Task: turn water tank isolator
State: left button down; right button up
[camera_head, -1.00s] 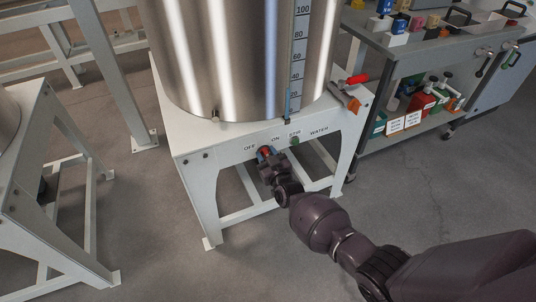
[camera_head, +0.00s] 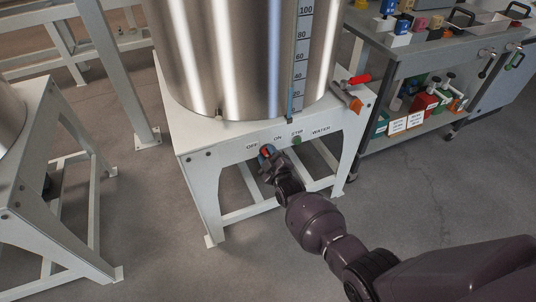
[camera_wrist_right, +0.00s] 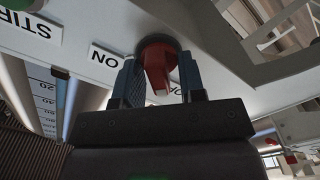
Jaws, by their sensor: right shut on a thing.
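The isolator is a red rotary knob (camera_wrist_right: 158,66) on the white front panel of the tank stand (camera_head: 205,160), between the OFF and ON labels. In the right wrist view the knob sits between the two blue-grey fingers of my right gripper (camera_wrist_right: 160,82), next to the ON label (camera_wrist_right: 104,57). My right gripper (camera_head: 267,152) is at the panel in the head view, shut on the knob, and covers most of it. The steel water tank (camera_head: 235,60) stands on top, with a level scale. My left gripper is not in view.
A green STIR button (camera_head: 297,140) is right of the knob. A red-handled valve (camera_head: 352,88) sticks out at the stand's right corner. Another stand (camera_head: 40,190) is at the left.

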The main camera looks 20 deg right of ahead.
jog(key=shift+f, duration=0.1)
dwell(0.3)
jog(key=o, duration=0.6)
jog(key=shift+c, duration=0.2)
jog(key=shift+s, duration=0.1)
jog(key=shift+s+r+p, duration=0.2)
jog(key=shift+s+p, duration=0.1)
jog(key=shift+s, duration=0.25)
pick_arm(q)
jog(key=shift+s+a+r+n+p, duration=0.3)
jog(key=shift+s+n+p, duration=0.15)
jog(key=shift+p, duration=0.8)
pick_arm(e)
jog(key=s, duration=0.9)
jog(key=shift+s+d+f, duration=0.15)
jog(key=shift+s, duration=0.15)
jog(key=shift+s, duration=0.1)
